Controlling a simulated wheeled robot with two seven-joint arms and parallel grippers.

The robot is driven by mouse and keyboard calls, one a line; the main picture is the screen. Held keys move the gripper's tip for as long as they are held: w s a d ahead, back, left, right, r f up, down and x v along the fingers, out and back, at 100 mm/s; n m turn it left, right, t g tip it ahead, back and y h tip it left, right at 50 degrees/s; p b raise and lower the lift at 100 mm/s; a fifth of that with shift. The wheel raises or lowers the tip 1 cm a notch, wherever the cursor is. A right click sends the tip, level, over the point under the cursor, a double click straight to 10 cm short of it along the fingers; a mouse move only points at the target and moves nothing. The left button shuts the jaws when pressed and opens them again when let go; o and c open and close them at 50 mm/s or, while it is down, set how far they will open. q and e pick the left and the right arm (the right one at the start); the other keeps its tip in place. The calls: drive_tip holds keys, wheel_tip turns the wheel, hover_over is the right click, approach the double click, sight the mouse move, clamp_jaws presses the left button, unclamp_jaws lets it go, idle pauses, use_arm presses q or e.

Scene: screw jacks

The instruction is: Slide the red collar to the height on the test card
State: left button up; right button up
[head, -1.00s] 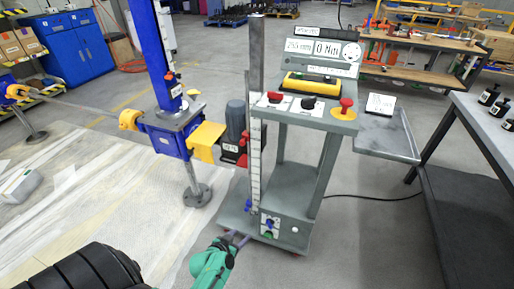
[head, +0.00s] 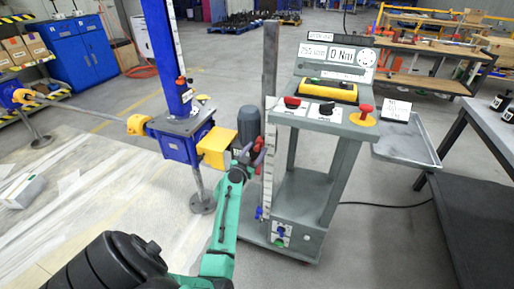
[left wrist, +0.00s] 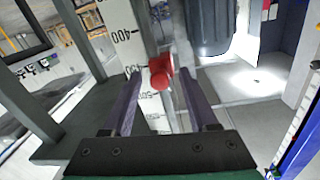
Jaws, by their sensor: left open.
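The red collar (left wrist: 161,72) shows in the left wrist view as a round red knob in front of the white scale (left wrist: 125,35), near its 450 to 500 marks. My left gripper (head: 249,157) is open, with its purple fingers on either side of the knob; I cannot tell whether they touch it. In the head view the gripper is at the upright scale of the grey stand and partly hides the collar. The test card (head: 397,110) lies on a side tray (head: 409,149), its writing too small to read. My right gripper is not in view.
The grey stand carries a console with a display (head: 340,53) reading 255 mm and 0 Nm. A blue screw jack (head: 180,135) with a yellow block (head: 216,145) stands close on the left. A grey motor (head: 249,124) is behind the gripper. A blue marker (head: 259,213) sits lower on the scale.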

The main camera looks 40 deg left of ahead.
use_arm(q)
drive_tip(key=shift+w+a, duration=0.15)
drive_tip(key=shift+w, duration=0.4)
clamp_jaws()
drive_tip(key=shift+f, duration=0.2)
idle(0.8)
